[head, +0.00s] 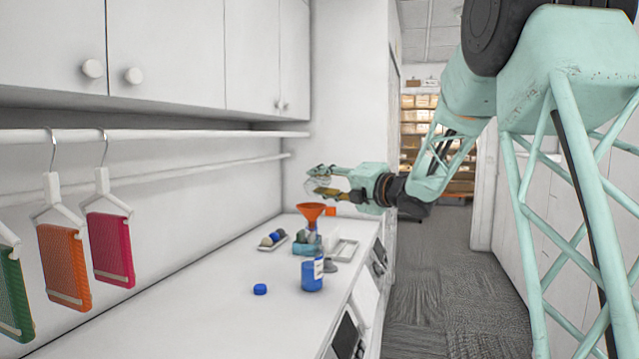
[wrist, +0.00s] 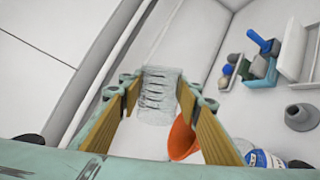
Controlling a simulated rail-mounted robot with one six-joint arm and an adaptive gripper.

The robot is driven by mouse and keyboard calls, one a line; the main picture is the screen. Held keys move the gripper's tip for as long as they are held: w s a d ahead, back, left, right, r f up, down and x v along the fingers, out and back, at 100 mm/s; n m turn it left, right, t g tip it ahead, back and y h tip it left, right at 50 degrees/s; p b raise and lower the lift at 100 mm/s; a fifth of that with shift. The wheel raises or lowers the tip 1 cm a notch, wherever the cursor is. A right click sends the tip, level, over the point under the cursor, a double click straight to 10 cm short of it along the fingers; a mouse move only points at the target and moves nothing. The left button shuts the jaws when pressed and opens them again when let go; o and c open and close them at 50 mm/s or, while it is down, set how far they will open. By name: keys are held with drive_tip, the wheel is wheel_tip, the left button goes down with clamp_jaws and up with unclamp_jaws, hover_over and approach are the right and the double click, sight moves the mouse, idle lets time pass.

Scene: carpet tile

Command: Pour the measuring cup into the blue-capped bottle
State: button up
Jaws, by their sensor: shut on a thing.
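My gripper (head: 322,182) is shut on the clear measuring cup (wrist: 158,95), holding it in the air above the far part of the counter. The cup is see-through with dark markings; its contents cannot be made out. In the head view an orange funnel (head: 311,211) shows below the gripper; it also shows beside the right finger in the wrist view (wrist: 182,140). A blue bottle (head: 312,274) with a white label stands upright on the counter. It shows partly in the wrist view (wrist: 264,158). A blue cap (head: 260,289) lies on the counter. The funnel's seat is unclear.
A small tray of balls (head: 272,240), a teal holder (head: 306,245), a white tray (head: 345,250) and a grey object (head: 331,266) stand near the bottle. Coloured hanging items (head: 110,248) are on a rail at left. The near counter (head: 220,325) is mostly clear.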

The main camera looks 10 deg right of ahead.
drive_tip(key=shift+w+d+f+m+g, duration=0.2)
drive_tip(key=shift+d+f+m, duration=0.05)
drive_tip(key=shift+m, duration=0.45)
drive_tip(key=shift+w+d+f+m+g, duration=0.2)
drive_tip(key=shift+f+m, duration=0.05)
drive_tip(key=shift+m, duration=0.45)
drive_tip(key=shift+r+p, duration=0.1)
drive_tip(key=shift+p, duration=0.35)
drive_tip(key=shift+w+p, duration=0.1)
drive_tip(key=shift+p, duration=0.2)
drive_tip(key=shift+d+f+m+p, duration=0.1)
drive_tip(key=shift+f+m+p, duration=0.1)
drive_tip(key=shift+m+p, duration=0.5)
drive_tip(key=m+p, duration=0.1)
drive_tip(key=p, duration=0.3)
drive_tip(key=m+p, duration=0.1)
drive_tip(key=p, duration=0.3)
drive_tip(key=m+g+p, duration=0.1)
drive_tip(key=p, duration=0.3)
drive_tip(key=shift+w+d+r, duration=0.25)
drive_tip(key=shift+w, duration=0.05)
drive_tip(key=m+g+p, duration=0.1)
drive_tip(key=m+p, duration=0.1)
drive_tip(key=p, duration=0.6)
drive_tip(key=shift+w+d+r+y, duration=0.1)
drive_tip(key=shift+r+y, duration=0.05)
drive_tip(key=shift+y, duration=0.15)
